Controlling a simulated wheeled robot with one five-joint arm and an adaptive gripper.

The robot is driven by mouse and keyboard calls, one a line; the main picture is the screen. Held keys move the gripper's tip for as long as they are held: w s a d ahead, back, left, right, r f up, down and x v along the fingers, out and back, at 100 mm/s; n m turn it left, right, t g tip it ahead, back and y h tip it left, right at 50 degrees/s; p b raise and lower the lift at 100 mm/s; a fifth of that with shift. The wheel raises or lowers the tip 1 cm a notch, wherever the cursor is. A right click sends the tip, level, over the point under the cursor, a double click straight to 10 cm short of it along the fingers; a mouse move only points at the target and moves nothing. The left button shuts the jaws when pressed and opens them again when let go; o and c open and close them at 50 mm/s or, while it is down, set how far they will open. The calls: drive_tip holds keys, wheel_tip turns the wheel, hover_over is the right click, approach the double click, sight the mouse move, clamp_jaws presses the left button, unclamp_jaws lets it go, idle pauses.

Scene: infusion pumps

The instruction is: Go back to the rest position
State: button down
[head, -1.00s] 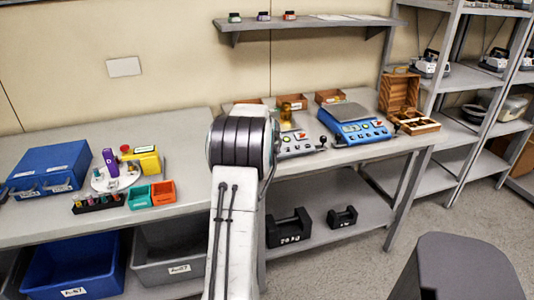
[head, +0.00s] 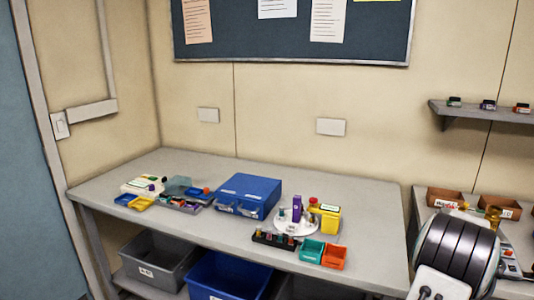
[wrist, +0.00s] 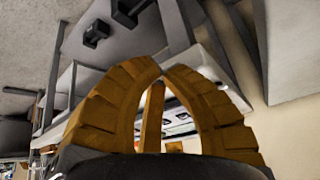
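My gripper (wrist: 163,68) fills the middle of the wrist view, with amber, ridged fingers. Its two fingertips come together at the top, and I see no object held between them. A narrow amber bar shows in the gap between the fingers. The bench with its lower shelf lies behind the fingers. In the head view my arm is at the lower right, with its dark banded joint in front of the right-hand bench. An amber shape just beyond that joint could be my gripper or a thing on the bench; I cannot tell.
The left bench (head: 120,205) carries a blue case (head: 248,195), a round white tray (head: 283,228), a yellow box (head: 326,217), and teal (head: 312,250) and orange (head: 334,257) bins. Grey (head: 158,262) and blue (head: 228,276) tubs sit below. A wall shelf (head: 490,112) is at the right.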

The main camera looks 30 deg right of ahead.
drive_tip(key=s+a+f+n+g+y, duration=0.15)
drive_tip(key=a+y, duration=0.45)
drive_tip(key=a, duration=1.6)
drive_tip(key=w+a+r+n+t+p, duration=0.1)
drive_tip(key=a+r+n, duration=0.3)
drive_tip(key=a, duration=0.7)
drive_tip(key=w+a+r+n+t+p, duration=0.1)
drive_tip(key=w+a+r+n+p, duration=0.2)
drive_tip(key=a+r+n, duration=0.2)
drive_tip(key=w+a+r+n+t+p, duration=0.1)
drive_tip(key=a+r+n+p, duration=0.2)
drive_tip(key=a, duration=1.4)
drive_tip(key=shift+w+a+r+n, duration=0.15)
drive_tip(key=shift+w+r+n, duration=0.25)
drive_tip(key=shift+r+n, duration=1.65)
drive_tip(key=shift+r+m+t, duration=0.25)
drive_tip(key=shift+r+m, duration=0.6)
drive_tip(key=shift+m, duration=0.05)
